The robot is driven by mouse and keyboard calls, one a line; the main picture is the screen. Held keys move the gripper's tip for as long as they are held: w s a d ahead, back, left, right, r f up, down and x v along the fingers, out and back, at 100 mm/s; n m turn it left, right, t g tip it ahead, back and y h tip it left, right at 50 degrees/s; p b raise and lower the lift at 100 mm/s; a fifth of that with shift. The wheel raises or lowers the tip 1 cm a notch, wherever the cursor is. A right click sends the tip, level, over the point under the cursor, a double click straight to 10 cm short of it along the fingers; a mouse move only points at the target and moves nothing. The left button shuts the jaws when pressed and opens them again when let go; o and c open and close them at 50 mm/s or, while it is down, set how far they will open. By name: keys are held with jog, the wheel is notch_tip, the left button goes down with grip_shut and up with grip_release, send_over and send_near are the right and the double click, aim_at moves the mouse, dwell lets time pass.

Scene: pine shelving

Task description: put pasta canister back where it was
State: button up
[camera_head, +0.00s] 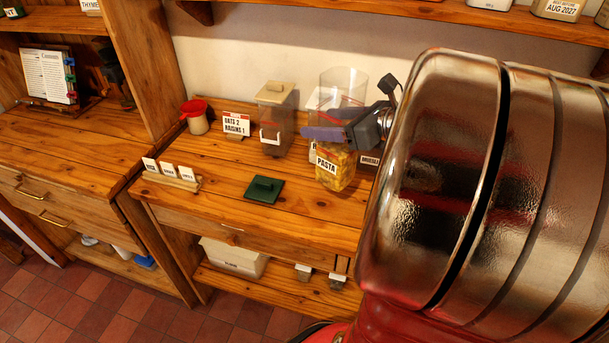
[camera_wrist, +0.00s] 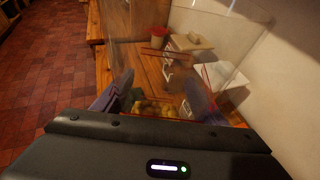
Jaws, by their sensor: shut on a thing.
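The pasta canister (camera_head: 333,170) is tall, clear and open at the top, with yellow pasta in its lower part and a white and red PASTA label. My gripper (camera_head: 330,134) is shut around its middle, one purple finger across its near side. In the wrist view, the two fingers of my gripper (camera_wrist: 158,95) grip the clear walls, and pasta (camera_wrist: 155,108) shows at the bottom. The canister looks upright, over or on the right part of the wooden counter; I cannot tell if its base touches.
A clear dispenser with a beige lid (camera_head: 275,115) stands left of the canister. An OATS 2 RAISINS 1 card (camera_head: 236,123), a red-topped jar (camera_head: 195,115) and a small card rack (camera_head: 173,177) are further left. Another labelled container (camera_head: 368,160) is partly hidden behind.

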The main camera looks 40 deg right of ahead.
aim_at(352, 160)
jog(key=shift+f, duration=3.2)
jog(key=shift+f, duration=1.9)
jog(key=o, duration=1.6)
jog(key=shift+s, duration=0.1)
jog(key=shift+r+v, duration=0.2)
jog(key=shift+v, duration=5.75)
